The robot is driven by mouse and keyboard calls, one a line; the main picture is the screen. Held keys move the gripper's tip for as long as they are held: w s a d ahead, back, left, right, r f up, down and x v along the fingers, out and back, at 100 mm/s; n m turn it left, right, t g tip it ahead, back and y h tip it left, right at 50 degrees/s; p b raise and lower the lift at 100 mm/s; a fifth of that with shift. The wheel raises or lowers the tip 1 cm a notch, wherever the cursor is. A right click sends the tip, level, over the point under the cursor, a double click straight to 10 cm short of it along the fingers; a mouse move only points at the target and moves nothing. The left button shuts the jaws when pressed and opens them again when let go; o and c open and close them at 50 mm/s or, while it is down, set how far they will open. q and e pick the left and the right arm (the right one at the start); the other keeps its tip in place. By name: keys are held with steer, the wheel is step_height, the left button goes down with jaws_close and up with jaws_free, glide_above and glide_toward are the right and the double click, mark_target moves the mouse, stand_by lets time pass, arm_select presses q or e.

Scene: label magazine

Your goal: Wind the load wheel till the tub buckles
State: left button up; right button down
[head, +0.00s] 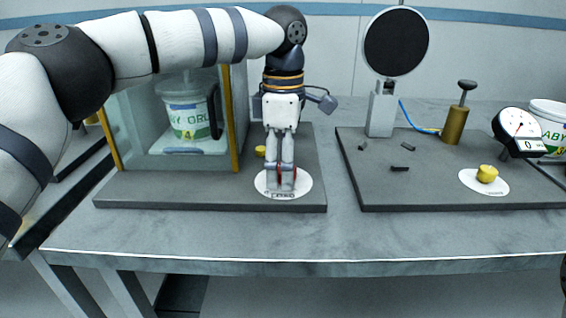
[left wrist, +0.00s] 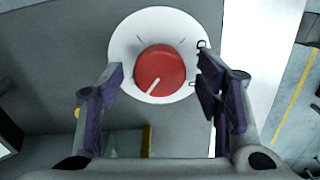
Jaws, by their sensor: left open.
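The load wheel is a red round knob (left wrist: 160,72) with a white pointer line, on a white round dial plate (left wrist: 124,36). In the left wrist view the line points down and to the left. My left gripper (head: 280,186) points down over the wheel, and the fingers hide most of it in the head view. In the left wrist view the open fingers (left wrist: 161,80) stand on either side of the wheel, with gaps between. A white tub (head: 187,118) with green print stands upright in the clear-walled case at left; its sides look straight. My right gripper is out of view.
The case has yellow posts (head: 235,118) close left of my gripper. A small yellow knob (head: 260,151) sits behind it. The right board holds a black round disc (head: 395,42), a brass post (head: 455,122), a yellow knob (head: 487,173) and a gauge (head: 519,130). The front table strip is clear.

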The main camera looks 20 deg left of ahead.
arm_select(q)
step_height(320, 180, up, 12)
stand_by(0.4)
